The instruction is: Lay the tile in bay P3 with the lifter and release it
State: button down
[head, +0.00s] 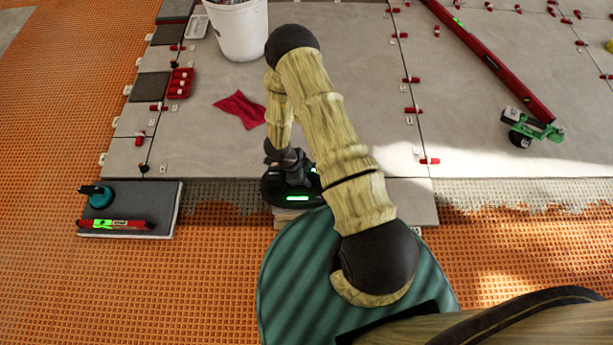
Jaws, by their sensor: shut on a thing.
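My gripper (292,176) points down at the end of my arm and is shut on the lifter (297,197), a black rounded pad with lit green strips. The fingertips are partly hidden by my own wrist. A pale, layered edge (290,215) shows just under the lifter; I cannot tell whether it is touching or held. A grey tile (412,200) lies right of my arm, in line with the front row; its left part is hidden. Ridged adhesive shows left (228,208) and right (525,194) of there. No bay label is readable.
A dark slab (165,204) at left carries a teal suction cup (97,195) and a red level (114,225). A white bucket (240,30), red cloth (241,109), red tray (180,83), long red level (490,60) and green tool (532,127) lie on the laid tiles.

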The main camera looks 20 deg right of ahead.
jog(key=shift+r+p, duration=2.15)
jog(key=shift+r, duration=0.1)
jog(key=shift+w, duration=0.15)
jog(key=shift+w+r+n, duration=0.1)
jog(key=shift+w+n, duration=0.15)
jog(key=shift+n, duration=0.05)
jog(key=w+r+n+t+y, duration=0.4)
jog(key=w+r+n+t, duration=0.2)
jog(key=w+r+n, duration=0.9)
jog(key=r+n, duration=0.1)
jog(key=n, duration=0.5)
jog(key=shift+a+r+p, duration=0.25)
jog(key=shift+r+p, duration=0.05)
jog(key=shift+p, duration=0.1)
jog(key=shift+a, duration=0.1)
